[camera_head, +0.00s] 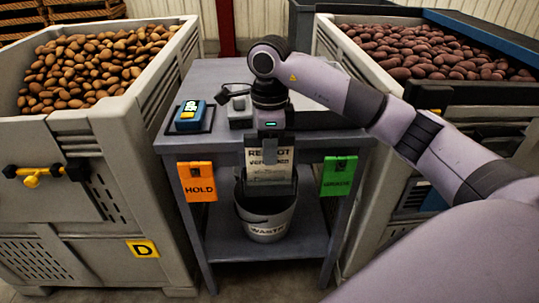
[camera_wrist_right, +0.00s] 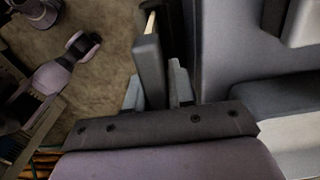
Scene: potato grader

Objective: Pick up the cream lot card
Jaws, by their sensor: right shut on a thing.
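The cream lot card (camera_head: 270,167), with "REJECT" printed at its top, is upright at the middle of the table's front edge, above the waste bucket. My right gripper (camera_head: 268,146) comes down from above and is shut on the card's upper part, covering some of its print. In the right wrist view a thin cream edge (camera_wrist_right: 150,22) shows beside the dark finger. I cannot tell whether the card still touches the dark holder around its lower end. My left gripper is not in view in the head view.
An orange HOLD tag (camera_head: 198,182) and a green tag (camera_head: 338,176) hang on the grey table's (camera_head: 215,75) front. A blue device (camera_head: 189,116) lies on top. The waste bucket (camera_head: 266,222) stands below. Potato crates (camera_head: 55,190) flank the table closely.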

